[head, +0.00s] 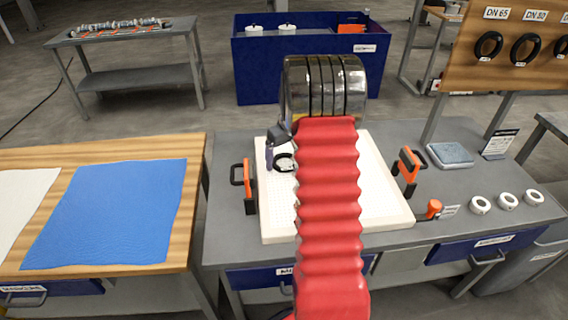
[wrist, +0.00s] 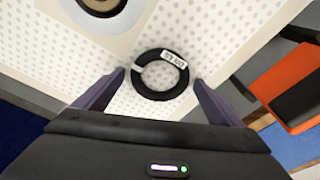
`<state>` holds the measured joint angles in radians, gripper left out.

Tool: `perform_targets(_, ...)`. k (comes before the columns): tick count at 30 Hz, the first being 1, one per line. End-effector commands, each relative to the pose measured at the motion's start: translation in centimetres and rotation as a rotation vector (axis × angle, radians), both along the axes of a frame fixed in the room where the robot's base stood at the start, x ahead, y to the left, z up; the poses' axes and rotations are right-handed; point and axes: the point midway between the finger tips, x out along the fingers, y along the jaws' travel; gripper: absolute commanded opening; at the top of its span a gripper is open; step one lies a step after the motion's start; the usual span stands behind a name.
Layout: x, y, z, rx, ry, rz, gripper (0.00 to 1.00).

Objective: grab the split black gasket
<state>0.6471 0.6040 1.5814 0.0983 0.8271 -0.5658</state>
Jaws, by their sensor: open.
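A black ring gasket (wrist: 160,95) lies on the white dotted filter plate (wrist: 225,25) in the wrist view. It bears a white printed label at its upper right and a pale mark on its left side; I cannot tell whether that mark is the split. My gripper (wrist: 158,79) is open, its dark fingertips on either side of the ring in the picture, with a gap on both sides. Its height above the plate is unclear. In the head view the gasket (head: 285,168) shows beside my gripper (head: 271,155), partly hidden by my red-sleeved arm, on the plate (head: 390,205).
Orange-handled clamps stand left (head: 249,187) and right (head: 408,170) of the plate. White rings (head: 508,201) and a grey-blue pad (head: 450,155) are on the bench's right. A blue cloth (head: 110,215) covers part of the wooden table. Black rings hang on a board (head: 488,45).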

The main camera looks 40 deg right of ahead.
Motion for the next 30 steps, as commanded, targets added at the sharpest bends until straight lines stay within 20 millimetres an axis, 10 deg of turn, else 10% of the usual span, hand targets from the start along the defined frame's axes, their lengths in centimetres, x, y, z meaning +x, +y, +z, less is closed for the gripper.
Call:
perform_targets(11,0.02,0.02,0.03,0.000,0.000,0.000,0.88)
perform_targets(30,0.03,0.04,0.04,0.000,0.000,0.001,0.45)
